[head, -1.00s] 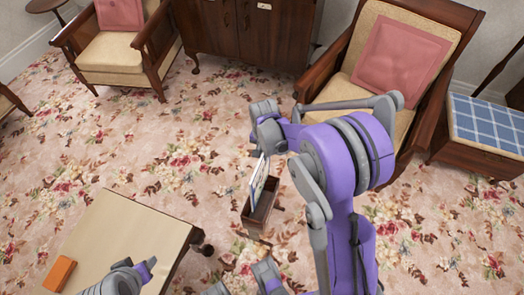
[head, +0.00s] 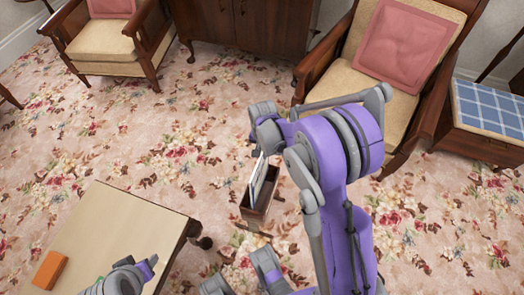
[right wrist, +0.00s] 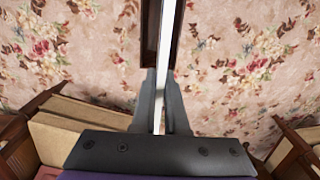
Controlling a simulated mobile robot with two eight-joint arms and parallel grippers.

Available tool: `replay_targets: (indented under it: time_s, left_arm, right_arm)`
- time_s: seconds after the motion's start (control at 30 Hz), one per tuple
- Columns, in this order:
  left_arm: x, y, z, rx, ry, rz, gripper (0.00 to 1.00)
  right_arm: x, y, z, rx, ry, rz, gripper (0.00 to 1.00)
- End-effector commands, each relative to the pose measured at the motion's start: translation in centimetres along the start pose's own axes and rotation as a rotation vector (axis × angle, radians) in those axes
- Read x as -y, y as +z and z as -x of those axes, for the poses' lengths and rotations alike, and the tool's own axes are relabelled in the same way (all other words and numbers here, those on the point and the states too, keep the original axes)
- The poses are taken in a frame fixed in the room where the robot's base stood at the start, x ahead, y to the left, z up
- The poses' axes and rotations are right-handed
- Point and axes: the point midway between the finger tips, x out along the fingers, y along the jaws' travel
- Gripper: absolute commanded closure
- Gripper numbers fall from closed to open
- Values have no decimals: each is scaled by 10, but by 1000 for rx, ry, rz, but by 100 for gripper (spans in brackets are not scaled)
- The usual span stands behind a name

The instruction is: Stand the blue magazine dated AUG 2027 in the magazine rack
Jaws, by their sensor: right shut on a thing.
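The magazine (head: 261,179) shows in the head view as a thin, steep panel, pale with a bluish edge; its date cannot be read. My right gripper (head: 262,153) is shut on its upper part. The brown magazine rack (head: 257,216) stands on the carpet below. The magazine's lower part overlaps the rack's opening; how deep it reaches is unclear. In the right wrist view the magazine (right wrist: 166,50) is an edge-on pale strip between my right fingers (right wrist: 161,100), with dark rack walls (right wrist: 149,40) on both sides. Of my left arm only a part shows at the lower left, without fingers.
A low table (head: 118,225) with an orange box (head: 50,270) stands at the lower left. Armchairs (head: 100,42) (head: 420,25), a cabinet (head: 240,35) and a blue-checked stool (head: 490,105) line the back and right. Open floral carpet surrounds the rack.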

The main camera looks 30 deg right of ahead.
Motion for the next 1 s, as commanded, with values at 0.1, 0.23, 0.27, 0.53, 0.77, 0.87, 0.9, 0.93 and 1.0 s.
replay_targets:
  time_s: [0.1,0.23,0.27,0.53,0.77,0.87,0.9,0.93,1.0]
  left_arm:
    - [0,4,-10,4,0,0,50]
    - [0,7,-19,7,0,0,50]
    - [0,8,-21,8,0,0,50]
    - [0,14,-38,14,0,0,50]
    - [0,19,-53,20,0,0,50]
    - [0,22,-60,22,0,0,50]
    - [0,22,-63,23,0,0,50]
    - [0,23,-65,24,0,0,50]
    - [0,24,-69,25,0,0,50]
  right_arm:
    - [0,0,-13,1,0,0,100]
    - [0,0,-23,0,0,0,100]
    - [0,0,-26,0,0,0,100]
    - [0,0,-47,0,0,0,100]
    - [0,0,-65,1,1,0,100]
    - [0,0,-73,1,1,0,100]
    - [0,0,-77,1,1,0,100]
    - [0,0,-79,1,1,0,100]
    - [0,1,-85,1,1,0,100]
